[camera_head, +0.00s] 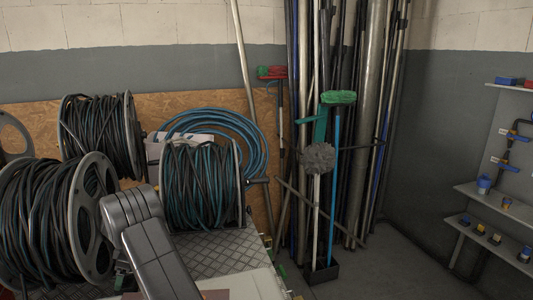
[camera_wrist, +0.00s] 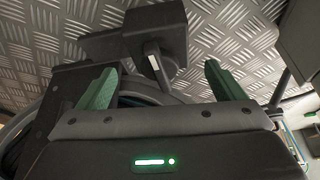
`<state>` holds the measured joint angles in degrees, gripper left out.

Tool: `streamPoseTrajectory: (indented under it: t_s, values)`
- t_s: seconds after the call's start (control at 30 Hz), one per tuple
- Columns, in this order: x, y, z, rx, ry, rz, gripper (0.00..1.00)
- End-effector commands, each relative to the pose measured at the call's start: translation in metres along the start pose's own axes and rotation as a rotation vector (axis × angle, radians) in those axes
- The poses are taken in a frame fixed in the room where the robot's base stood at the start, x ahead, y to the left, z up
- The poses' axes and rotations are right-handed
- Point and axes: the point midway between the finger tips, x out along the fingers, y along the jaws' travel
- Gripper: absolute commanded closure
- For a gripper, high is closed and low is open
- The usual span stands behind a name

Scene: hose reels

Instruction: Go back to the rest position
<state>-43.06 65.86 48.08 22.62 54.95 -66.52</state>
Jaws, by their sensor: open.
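My gripper (camera_wrist: 163,75) shows in the wrist view with its two green fingers wide apart. A black block with a pale strip (camera_wrist: 155,58) shows between and beyond the fingers; I cannot tell what it belongs to or whether they touch it. A curved grey rim, perhaps of a reel, passes behind the left finger. In the head view my arm reaches down at the lower middle, and my gripper cannot be made out. A hose reel (camera_head: 200,185) stands just behind the arm, and a larger reel (camera_head: 40,225) stands to its left.
The reels stand on a metal tread-plate surface (camera_head: 225,252). Another reel (camera_head: 98,135) and a blue hose coil (camera_head: 257,150) are at the back. Brooms and poles (camera_head: 335,170) lean in the corner. Shelves (camera_head: 500,210) hang at the right, with clear floor (camera_head: 400,270) before them.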

Motion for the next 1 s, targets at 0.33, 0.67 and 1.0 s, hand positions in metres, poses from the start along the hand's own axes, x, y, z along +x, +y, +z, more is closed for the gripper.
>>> streamPoseTrajectory:
  t_s: [0.33, 0.67, 1.0]
  values:
    - [-0.001, 0.001, -0.001, -0.135, 0.0, -0.056, 0.11]
    - [0.0, 0.001, 0.0, -0.145, 0.0, -0.06, 0.11]
    - [-0.019, 0.008, -0.001, -0.129, -0.001, -0.025, 0.11]
